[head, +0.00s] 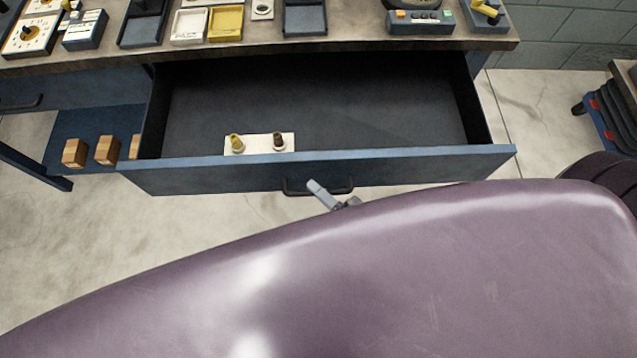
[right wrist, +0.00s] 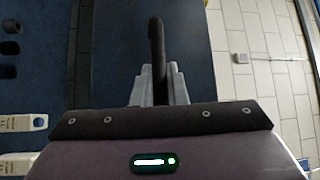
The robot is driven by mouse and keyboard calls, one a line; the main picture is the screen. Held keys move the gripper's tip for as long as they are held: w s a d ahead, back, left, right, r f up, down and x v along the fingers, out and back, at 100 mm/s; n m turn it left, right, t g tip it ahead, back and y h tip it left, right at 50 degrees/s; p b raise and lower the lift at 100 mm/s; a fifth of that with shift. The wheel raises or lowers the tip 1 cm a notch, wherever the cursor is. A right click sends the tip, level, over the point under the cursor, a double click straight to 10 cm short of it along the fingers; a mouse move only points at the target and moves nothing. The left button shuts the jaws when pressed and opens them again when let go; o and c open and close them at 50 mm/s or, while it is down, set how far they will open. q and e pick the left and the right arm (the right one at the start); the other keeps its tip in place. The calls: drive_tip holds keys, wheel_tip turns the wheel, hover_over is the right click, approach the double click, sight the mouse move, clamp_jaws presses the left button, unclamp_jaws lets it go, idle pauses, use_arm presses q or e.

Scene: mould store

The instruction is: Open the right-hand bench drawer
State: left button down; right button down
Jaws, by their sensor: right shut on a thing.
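The right-hand bench drawer (head: 330,171) is blue and stands pulled far out from under the bench top in the head view. Its dark inside shows, and a small cream block with two knobs (head: 259,144) lies near its front wall. The dark bar handle (head: 295,187) is on the drawer front. My right gripper (head: 322,192) is at this handle, mostly hidden behind my own purple arm. In the right wrist view the gripper's grey fingers (right wrist: 160,85) are closed around the dark handle (right wrist: 156,45). My left gripper is not in view.
The bench top (head: 350,45) carries several trays and control boxes. A second closed drawer (head: 75,88) is at the left, above a low blue shelf with wooden blocks (head: 107,150). A dark stack with red parts (head: 612,115) stands at the right. Bare floor (head: 80,250) lies in front.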

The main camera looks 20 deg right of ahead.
drive_tip(key=c, duration=1.5)
unclamp_jaws()
drive_tip(key=shift+o, duration=0.2)
drive_tip(key=shift+s, duration=0.1)
drive_tip(key=b+v, duration=0.1)
drive_tip(key=v, duration=0.6)
drive_tip(key=shift+s+d, duration=0.2)
drive_tip(key=shift+s, duration=0.05)
